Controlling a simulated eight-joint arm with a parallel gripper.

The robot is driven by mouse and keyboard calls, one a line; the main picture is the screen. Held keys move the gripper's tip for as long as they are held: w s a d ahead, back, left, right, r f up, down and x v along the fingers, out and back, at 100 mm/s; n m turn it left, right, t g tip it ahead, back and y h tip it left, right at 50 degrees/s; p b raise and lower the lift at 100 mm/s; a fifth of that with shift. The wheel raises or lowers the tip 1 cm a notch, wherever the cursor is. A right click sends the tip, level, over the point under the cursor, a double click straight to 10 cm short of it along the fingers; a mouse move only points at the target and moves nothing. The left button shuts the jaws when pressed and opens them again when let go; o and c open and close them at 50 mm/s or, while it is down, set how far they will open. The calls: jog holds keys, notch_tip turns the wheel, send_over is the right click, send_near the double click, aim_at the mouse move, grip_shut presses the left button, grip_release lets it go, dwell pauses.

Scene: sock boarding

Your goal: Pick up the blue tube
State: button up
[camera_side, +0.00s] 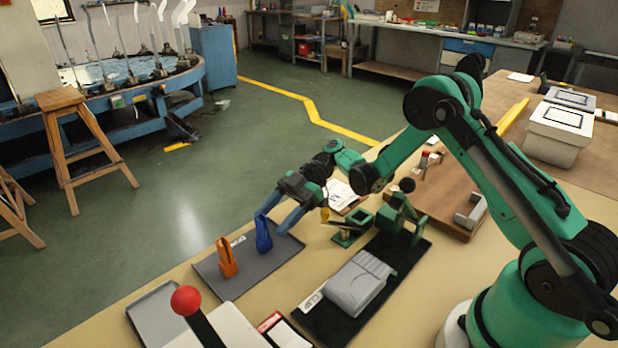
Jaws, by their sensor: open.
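The blue tube (263,236) stands upright on the grey tray (290,251), to the right of an orange tube (227,259) of similar split shape. My gripper (269,222) reaches in from the upper right, its two blue-grey fingers apart and pointing down at the blue tube's top. One finger overlaps the tube's upper end in the picture, and the other is just to its right. I cannot tell whether the fingers touch the tube.
A grey ribbed block (358,285) on a black mat (398,262) and a green fixture (352,226) stand to the right. A red ball-topped lever (187,299) rises in front, near an empty grey tray (145,318). A wooden board (455,190) lies behind.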

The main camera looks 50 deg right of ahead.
aim_at(258, 253)
jog(key=shift+x, duration=2.7)
grip_shut()
